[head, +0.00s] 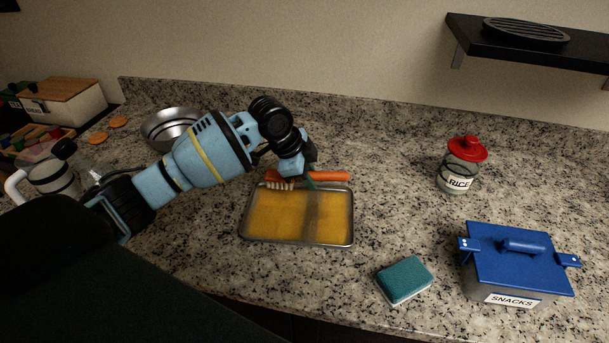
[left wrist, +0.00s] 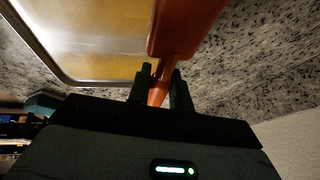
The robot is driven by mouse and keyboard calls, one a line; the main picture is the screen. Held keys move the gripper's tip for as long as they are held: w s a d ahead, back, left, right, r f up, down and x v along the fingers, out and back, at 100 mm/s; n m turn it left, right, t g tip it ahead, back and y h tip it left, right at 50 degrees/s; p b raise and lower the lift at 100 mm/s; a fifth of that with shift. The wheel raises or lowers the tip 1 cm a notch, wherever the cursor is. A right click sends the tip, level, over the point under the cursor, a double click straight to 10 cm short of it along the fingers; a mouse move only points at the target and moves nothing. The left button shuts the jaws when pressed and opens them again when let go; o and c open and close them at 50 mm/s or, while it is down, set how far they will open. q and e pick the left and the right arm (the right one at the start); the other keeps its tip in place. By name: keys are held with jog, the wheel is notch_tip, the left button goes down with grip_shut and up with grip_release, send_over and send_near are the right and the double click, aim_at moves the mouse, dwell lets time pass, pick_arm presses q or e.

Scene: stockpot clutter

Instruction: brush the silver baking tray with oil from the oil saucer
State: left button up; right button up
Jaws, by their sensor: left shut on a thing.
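The silver baking tray (head: 351,232) lies on the counter in the middle of the head view. A yellow-orange coat covers most of its floor, with a duller streak right of its middle. It also shows in the left wrist view (left wrist: 73,80). My left gripper (head: 309,181) is shut on the orange brush (head: 334,176) above the tray's far edge. In the left wrist view the fingers (left wrist: 159,88) close around the orange brush (left wrist: 185,28). I cannot make out an oil saucer. My right gripper is out of view.
A teal sponge (head: 405,278) and a blue-lidded snacks box (head: 520,250) are at the front right. A red-lidded rice jar (head: 463,170) stands behind them. A metal bowl (head: 160,128) sits behind my left arm.

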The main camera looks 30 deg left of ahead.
aim_at(335, 174)
pick_arm(q)
jog(key=shift+w+d, duration=0.35)
jog(key=shift+d, duration=0.65)
jog(key=shift+w+d, duration=0.35)
jog(key=shift+d, duration=0.7)
jog(key=shift+w+d, duration=0.35)
jog(key=shift+d, duration=0.65)
jog(key=shift+w+d, duration=0.3)
jog(key=shift+d, duration=0.55)
jog(key=shift+w+d, duration=0.35)
jog(key=shift+d, duration=0.5)
jog(key=shift+w+d, duration=0.3)
jog(key=shift+d, duration=0.55)
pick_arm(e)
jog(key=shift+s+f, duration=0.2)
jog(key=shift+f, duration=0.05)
pick_arm(q)
jog(key=shift+f+b, duration=0.3)
jog(key=shift+f, duration=0.75)
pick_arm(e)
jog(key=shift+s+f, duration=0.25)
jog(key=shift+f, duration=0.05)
pick_arm(q)
jog(key=shift+f, duration=0.35)
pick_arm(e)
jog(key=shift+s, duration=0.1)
pick_arm(q)
jog(key=shift+f, duration=0.1)
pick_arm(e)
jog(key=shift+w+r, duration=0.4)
